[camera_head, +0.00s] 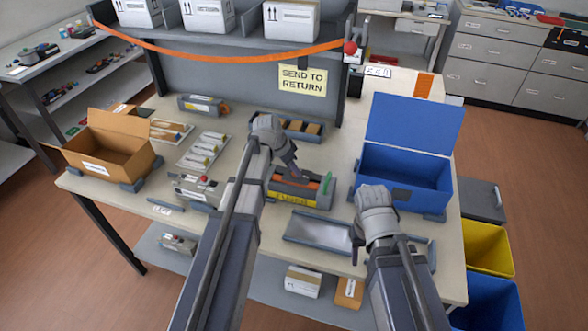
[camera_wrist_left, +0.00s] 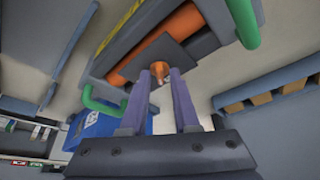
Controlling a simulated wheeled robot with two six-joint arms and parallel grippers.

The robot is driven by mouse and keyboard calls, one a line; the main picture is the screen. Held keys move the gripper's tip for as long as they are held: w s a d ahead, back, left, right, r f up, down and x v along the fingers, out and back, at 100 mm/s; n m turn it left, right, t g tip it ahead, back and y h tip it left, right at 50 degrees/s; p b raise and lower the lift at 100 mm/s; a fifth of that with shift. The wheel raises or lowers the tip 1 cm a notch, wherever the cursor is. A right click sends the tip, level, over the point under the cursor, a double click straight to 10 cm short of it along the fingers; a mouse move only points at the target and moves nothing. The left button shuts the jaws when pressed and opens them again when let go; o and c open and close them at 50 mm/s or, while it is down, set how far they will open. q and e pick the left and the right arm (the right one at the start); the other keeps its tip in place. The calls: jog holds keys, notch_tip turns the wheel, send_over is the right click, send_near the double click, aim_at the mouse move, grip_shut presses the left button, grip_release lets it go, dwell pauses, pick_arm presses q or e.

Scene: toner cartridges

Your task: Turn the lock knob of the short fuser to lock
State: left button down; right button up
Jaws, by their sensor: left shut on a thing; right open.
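The fuser (camera_head: 302,190), a dark grey and orange block with a yellow label and green end handles, lies at the middle of the workbench. In the left wrist view its orange body (camera_wrist_left: 180,25) fills the top, with a dark plate and a small orange knob (camera_wrist_left: 160,70) on it. My left gripper (camera_head: 292,177) reaches down over the fuser; in the left wrist view its two purple fingers (camera_wrist_left: 160,78) are shut on the knob, one on each side. The knob's marking is not readable. My right gripper (camera_head: 362,238) is open; its fingers are mostly hidden behind the hand.
A grey tray (camera_head: 300,240) lies between the fuser and my right gripper. A blue lidded bin (camera_head: 400,185) stands to the right, an open cardboard box (camera_head: 75,160) to the left. A grey device with a red button (camera_head: 180,187) sits left of my left arm.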

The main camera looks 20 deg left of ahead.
aim_at(285, 172)
pick_arm(q)
jog(key=m, duration=0.2)
jog(key=m+g, duration=0.1)
jog(key=m+g+h, duration=0.1)
jog(key=m, duration=0.1)
jog(key=shift+w+a+m, duration=0.2)
jog(key=shift+w+m, duration=0.1)
jog(key=shift+m+g, duration=0.8)
jog(key=shift+m, duration=1.5)
jog(key=c, duration=0.9)
grip_release()
jog(key=shift+c, duration=0.2)
jog(key=shift+h, duration=0.3)
jog(key=shift+w+r, duration=0.1)
pick_arm(e)
jog(key=shift+r, duration=0.1)
pick_arm(q)
jog(key=p+v, duration=0.7)
jog(key=shift+r, duration=0.25)
pick_arm(e)
notch_tip(285, 172, up, 7)
